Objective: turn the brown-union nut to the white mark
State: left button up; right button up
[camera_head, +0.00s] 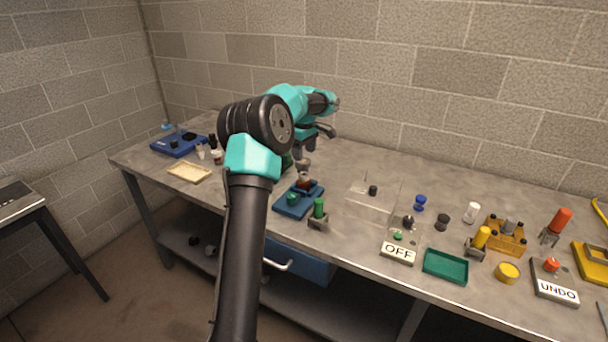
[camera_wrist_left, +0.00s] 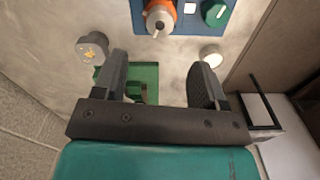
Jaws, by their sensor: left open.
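A blue fixture (camera_head: 290,208) stands on the workbench with a brown-orange union nut (camera_head: 304,182) and a green knob (camera_head: 293,198) on it. In the left wrist view the nut (camera_wrist_left: 160,14) is at the top edge, partly cut off, with a metal stem. A white mark (camera_wrist_left: 190,7) is on the blue plate beside it, left of the green knob (camera_wrist_left: 215,12). My left gripper (camera_head: 312,140) is above and behind the fixture. Its fingers (camera_wrist_left: 160,80) are wide apart and empty, clear of the nut. My right gripper is not in view.
A green block (camera_wrist_left: 142,76) lies below my left fingers, between two round pieces. A green cylinder (camera_head: 319,207) on a stand is right of the fixture. A clear box (camera_head: 367,205), OFF button (camera_head: 398,250) and green tray (camera_head: 446,267) lie farther right.

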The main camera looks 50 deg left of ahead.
aim_at(304, 174)
pick_arm(q)
notch_tip(304, 174, down, 10)
jog(key=shift+r, duration=0.2)
jog(key=shift+c, duration=0.4)
jog(key=c, duration=0.9)
jog(key=shift+o, duration=0.2)
